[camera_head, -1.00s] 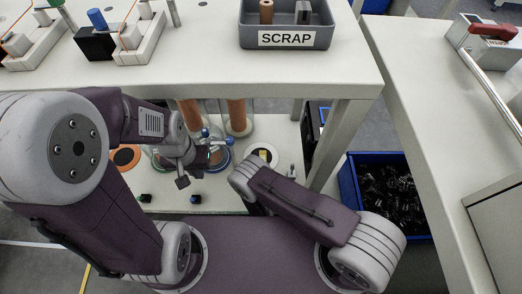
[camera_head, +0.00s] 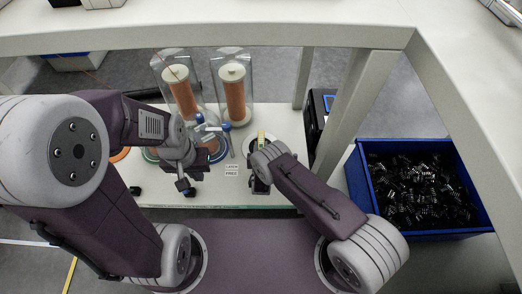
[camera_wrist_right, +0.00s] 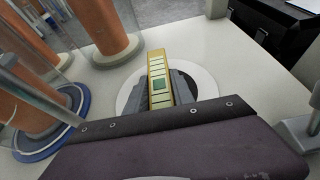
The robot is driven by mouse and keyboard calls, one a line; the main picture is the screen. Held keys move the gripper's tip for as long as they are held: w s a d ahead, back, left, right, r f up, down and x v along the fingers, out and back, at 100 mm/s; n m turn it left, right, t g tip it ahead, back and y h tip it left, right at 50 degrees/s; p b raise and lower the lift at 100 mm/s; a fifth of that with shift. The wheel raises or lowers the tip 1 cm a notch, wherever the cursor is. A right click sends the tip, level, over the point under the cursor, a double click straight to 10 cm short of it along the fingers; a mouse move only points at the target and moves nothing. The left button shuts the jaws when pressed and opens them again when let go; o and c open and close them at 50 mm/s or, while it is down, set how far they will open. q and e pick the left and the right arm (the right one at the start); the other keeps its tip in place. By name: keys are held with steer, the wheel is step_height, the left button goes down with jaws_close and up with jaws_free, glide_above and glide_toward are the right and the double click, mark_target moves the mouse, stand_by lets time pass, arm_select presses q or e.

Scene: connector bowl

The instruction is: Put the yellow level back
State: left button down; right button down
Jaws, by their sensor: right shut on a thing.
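The yellow level (camera_wrist_right: 158,80), a narrow bar with a green window, stands up between the dark fingers of my right gripper (camera_wrist_right: 160,92). The gripper is shut on it, above or at a white disc (camera_wrist_right: 205,86) on the lower shelf; contact with the disc cannot be told. In the head view the level (camera_head: 262,137) is a small yellow strip beyond my right wrist, which hides its lower part. My left gripper (camera_head: 184,187) hangs over the shelf to the left, with no held thing visible; its finger gap is unclear.
Two copper-coloured columns in clear covers (camera_head: 235,92) stand at the shelf's back. A blue ring base (camera_wrist_right: 40,140) is left of the level. A table leg (camera_head: 345,110) and a dark box (camera_head: 320,115) are at right, near a blue bin (camera_head: 364,205) of black parts.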

steer(key=shift+f, duration=0.4)
steer(key=c, duration=1.1)
jaws_free()
arm_select(q)
steer(key=shift+f, duration=0.35)
steer(key=shift+r, duration=0.1)
arm_select(e)
steer(key=shift+r, duration=0.15)
steer(key=shift+s+r+p, duration=0.2)
steer(key=shift+r+p, duration=0.1)
steer(key=shift+p, duration=0.35)
steer(key=p+v, duration=0.6)
steer(key=v, duration=0.4)
steer(key=shift+s+r, duration=0.15)
steer(key=shift+s, duration=0.6)
arm_select(q)
step_height(320, 180, up, 7)
